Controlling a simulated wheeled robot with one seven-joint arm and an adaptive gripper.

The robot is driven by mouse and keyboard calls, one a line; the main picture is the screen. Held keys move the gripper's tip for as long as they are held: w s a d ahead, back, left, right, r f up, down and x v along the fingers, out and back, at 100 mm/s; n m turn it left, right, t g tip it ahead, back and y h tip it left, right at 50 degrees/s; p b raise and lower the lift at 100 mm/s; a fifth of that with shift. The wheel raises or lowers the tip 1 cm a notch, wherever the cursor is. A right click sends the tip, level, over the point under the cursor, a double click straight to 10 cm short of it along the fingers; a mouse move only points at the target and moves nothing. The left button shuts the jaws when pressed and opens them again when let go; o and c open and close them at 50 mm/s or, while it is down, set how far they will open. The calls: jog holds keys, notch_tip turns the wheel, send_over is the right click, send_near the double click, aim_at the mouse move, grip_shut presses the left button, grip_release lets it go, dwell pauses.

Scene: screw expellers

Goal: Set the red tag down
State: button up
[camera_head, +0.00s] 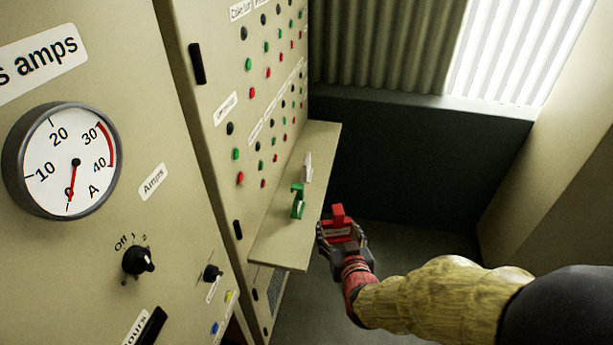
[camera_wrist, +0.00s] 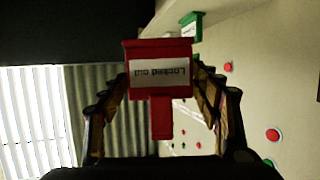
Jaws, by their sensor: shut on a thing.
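The red tag (camera_head: 338,230) is held in my gripper (camera_head: 343,240), in the air just off the right edge of the small shelf (camera_head: 282,235) on the panel. In the wrist view the red tag (camera_wrist: 161,85) sits between the two fingers of my gripper (camera_wrist: 160,90), with a white label reading "Locked out" upside down. A green tag (camera_head: 298,202) stands on the shelf, and its edge also shows in the wrist view (camera_wrist: 192,25). A white tag (camera_head: 307,168) stands on the shelf behind the green one.
The panel (camera_head: 215,120) with rows of red, green and black buttons rises along the shelf's left side. A cabinet with an amps gauge (camera_head: 70,160) is nearer at left. The front part of the shelf is bare. A dark wall and bright window (camera_head: 520,45) lie beyond.

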aim_at(327, 225)
jog(key=shift+s+a+r, duration=0.3)
jog(key=shift+a+r, duration=0.25)
jog(key=shift+s+a+r, duration=0.3)
jog(key=shift+a+r, duration=0.25)
jog(key=shift+a+r+y, duration=0.1)
jog(key=shift+a+y, duration=0.15)
jog(key=shift+y, duration=0.05)
jog(key=w+a+f+b, duration=0.1)
jog(key=w+a+f, duration=0.1)
jog(key=a+f, duration=0.1)
jog(key=w+a+f+b, duration=0.1)
jog(key=w+a+f, duration=0.1)
jog(key=a+f, duration=0.1)
jog(key=w+a+f+b, duration=0.1)
jog(key=w+a+f, duration=0.1)
jog(key=a, duration=0.3)
jog(key=shift+w+a+f+b, duration=0.15)
jog(key=shift+a+f+b, duration=0.1)
jog(key=shift+f+b, duration=0.25)
jog(key=shift+w+a+f, duration=0.1)
jog(key=shift+a+f, duration=0.15)
jog(key=shift+f, duration=0.15)
jog(key=shift+f+b, duration=0.7)
jog(key=shift+f, duration=0.75)
jog(key=shift+f, duration=0.15)
jog(key=o, duration=1.2)
